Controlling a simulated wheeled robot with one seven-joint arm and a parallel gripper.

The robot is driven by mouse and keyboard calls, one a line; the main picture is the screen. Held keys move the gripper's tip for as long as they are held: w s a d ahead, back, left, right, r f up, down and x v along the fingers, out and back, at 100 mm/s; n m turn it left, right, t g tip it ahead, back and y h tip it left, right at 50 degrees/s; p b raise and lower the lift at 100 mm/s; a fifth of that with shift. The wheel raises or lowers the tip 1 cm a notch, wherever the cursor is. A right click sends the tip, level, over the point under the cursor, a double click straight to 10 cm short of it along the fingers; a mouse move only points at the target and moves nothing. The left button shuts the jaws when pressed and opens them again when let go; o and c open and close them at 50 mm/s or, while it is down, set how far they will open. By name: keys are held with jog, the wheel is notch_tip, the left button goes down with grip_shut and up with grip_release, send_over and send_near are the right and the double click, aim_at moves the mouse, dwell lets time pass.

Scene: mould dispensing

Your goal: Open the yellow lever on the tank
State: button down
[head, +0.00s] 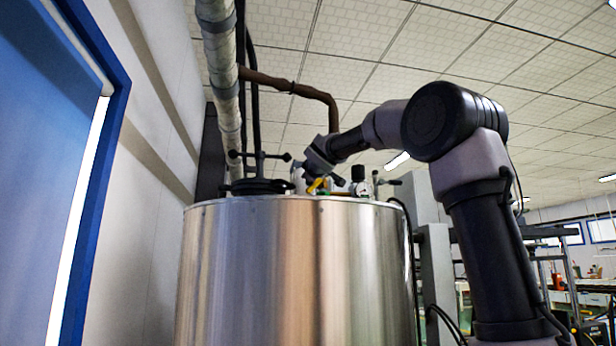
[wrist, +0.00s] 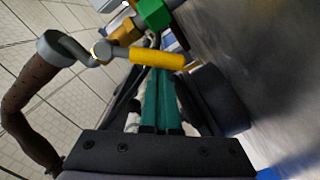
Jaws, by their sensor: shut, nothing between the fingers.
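The yellow lever (head: 315,185) sits among the fittings on top of the steel tank (head: 290,270). In the wrist view the yellow lever (wrist: 157,58) lies crosswise over the far end of my fingers, beside a brass fitting (wrist: 126,32) and a green part (wrist: 154,13). My gripper (wrist: 159,82) is shut, its teal fingers pressed together with nothing between them. The lever covers part of the fingers, and I cannot tell whether they touch it. In the head view my arm reaches in from the right and my gripper is right above the lever, fingertips unclear.
A black clamp handle (head: 258,170) stands on the tank lid left of the lever. A pressure gauge (head: 362,190) is close on the right. A brown pipe (head: 300,90) and a vertical pale pipe (head: 222,70) run behind. A blue door frame (head: 100,130) is at left.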

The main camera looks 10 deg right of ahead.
jog(key=f+n, duration=0.1)
jog(key=d+n, duration=0.1)
jog(key=n, duration=0.1)
jog(key=d+f+n, duration=0.1)
jog(key=n, duration=0.1)
jog(key=shift+d+f, duration=0.25)
jog(key=shift+f, duration=0.1)
jog(key=shift+d+f+n, duration=0.2)
jog(key=shift+d+n, duration=0.25)
jog(key=shift+n, duration=0.35)
jog(key=shift+d+f+n, duration=0.15)
jog(key=shift+d+n, duration=0.25)
jog(key=shift+n, duration=0.4)
